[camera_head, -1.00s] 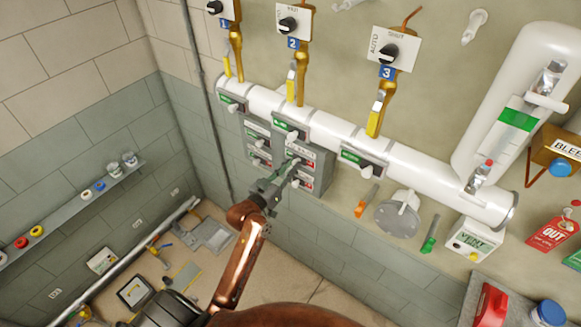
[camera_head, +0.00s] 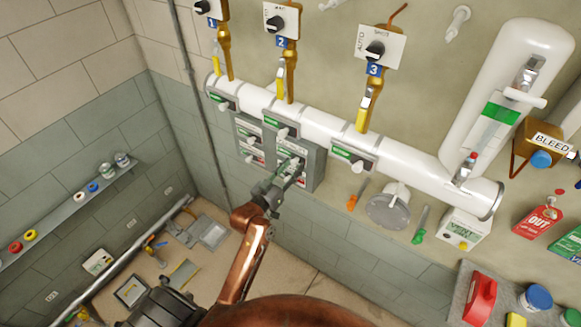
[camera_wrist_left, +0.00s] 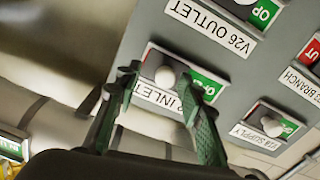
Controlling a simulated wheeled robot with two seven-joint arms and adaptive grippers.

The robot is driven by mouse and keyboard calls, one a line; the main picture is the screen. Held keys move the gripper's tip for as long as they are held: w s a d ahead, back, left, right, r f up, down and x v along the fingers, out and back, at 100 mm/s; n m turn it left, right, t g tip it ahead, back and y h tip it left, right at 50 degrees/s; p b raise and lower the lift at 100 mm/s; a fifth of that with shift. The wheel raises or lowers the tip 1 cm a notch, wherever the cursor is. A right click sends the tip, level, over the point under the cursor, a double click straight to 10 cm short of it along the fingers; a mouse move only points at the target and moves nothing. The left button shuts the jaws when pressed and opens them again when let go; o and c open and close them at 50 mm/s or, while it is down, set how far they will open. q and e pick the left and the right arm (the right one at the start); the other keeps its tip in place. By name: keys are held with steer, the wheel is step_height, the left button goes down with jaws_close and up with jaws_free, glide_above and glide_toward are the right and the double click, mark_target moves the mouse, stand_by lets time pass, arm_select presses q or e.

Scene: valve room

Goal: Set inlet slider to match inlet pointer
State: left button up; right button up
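In the left wrist view, the inlet slider (camera_wrist_left: 165,77) is a round white knob in a slot with a green end, above a white label reading "INLET", its start hidden by a finger. My left gripper (camera_wrist_left: 160,85) is open, with one green finger on each side of the knob; I cannot tell whether they touch it. In the head view the gripper (camera_head: 288,180) is in front of the lower part of the right grey panel (camera_head: 314,170), partly hiding its slider. I cannot make out an inlet pointer for certain. My right gripper is not in view.
In the wrist view, the "V26 OUTLET" slider label (camera_wrist_left: 210,27) lies above and the supply slider (camera_wrist_left: 270,126) at lower right. A second grey panel (camera_head: 245,143) stands to the left, below the white pipe (camera_head: 325,125). A grey flange (camera_head: 388,210) is to the right.

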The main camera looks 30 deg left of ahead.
arm_select(q)
steer(key=shift+s+a, duration=0.1)
steer(key=shift+a, duration=0.1)
steer(key=s, duration=1.1)
steer(key=shift+s+a, duration=0.4)
steer(key=shift+a, duration=0.05)
